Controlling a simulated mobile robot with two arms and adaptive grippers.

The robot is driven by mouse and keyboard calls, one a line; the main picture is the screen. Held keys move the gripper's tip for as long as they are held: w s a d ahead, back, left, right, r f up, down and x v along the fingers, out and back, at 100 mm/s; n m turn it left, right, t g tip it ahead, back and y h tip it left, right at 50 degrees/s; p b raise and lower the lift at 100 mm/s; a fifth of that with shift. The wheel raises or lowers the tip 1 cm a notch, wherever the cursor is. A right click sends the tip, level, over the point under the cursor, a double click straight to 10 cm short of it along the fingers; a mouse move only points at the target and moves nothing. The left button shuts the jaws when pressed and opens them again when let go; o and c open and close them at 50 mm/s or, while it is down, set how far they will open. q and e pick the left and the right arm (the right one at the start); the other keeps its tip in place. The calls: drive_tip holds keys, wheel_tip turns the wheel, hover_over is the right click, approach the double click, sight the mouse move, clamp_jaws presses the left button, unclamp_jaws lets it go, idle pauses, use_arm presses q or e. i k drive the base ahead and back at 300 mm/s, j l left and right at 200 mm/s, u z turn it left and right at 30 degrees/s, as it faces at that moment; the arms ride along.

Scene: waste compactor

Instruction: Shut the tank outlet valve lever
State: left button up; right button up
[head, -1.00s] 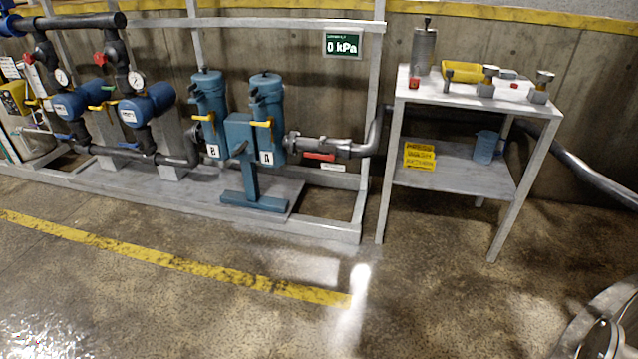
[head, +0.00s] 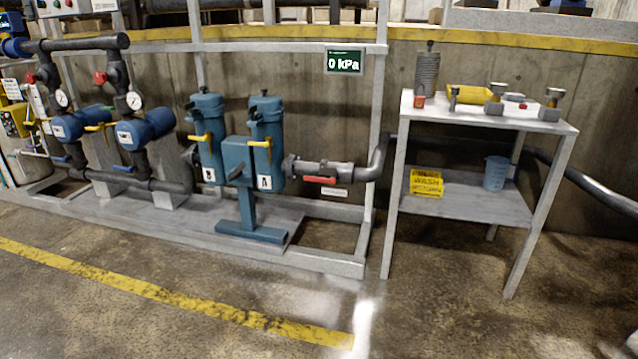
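I cannot tell which lever is the tank outlet valve lever. A grey tank (head: 28,168) is partly cut off at the far left, with a light lever (head: 36,154) on the pipe beside it. Blue levers (head: 62,159) sit on the low pipes under the two blue pumps (head: 148,129). Yellow levers (head: 97,127) are near the pumps and on filters B (head: 206,140) and A (head: 266,145). A red lever (head: 320,180) lies along the pipe right of filter A. Neither of my grippers is in view.
A grey table (head: 470,205) at the right holds a yellow tray (head: 468,95) and small parts on top; a yellow wash box (head: 426,183) and blue beaker (head: 495,172) are below. The pipework stands on a low grey skid (head: 280,250). The floor in front is clear, with a yellow line (head: 180,297).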

sight(332, 181)
drive_tip(key=z, duration=0.75)
drive_tip(key=i+j+z, duration=0.3)
drive_tip(key=j+z, duration=0.35)
drive_tip(key=j, duration=0.2)
drive_tip(key=i+j+z, duration=0.1)
drive_tip(key=j+z, duration=0.2)
drive_tip(key=j, duration=0.2)
drive_tip(key=j+z, duration=0.3)
drive_tip(key=j, duration=0.2)
drive_tip(key=i, duration=0.05)
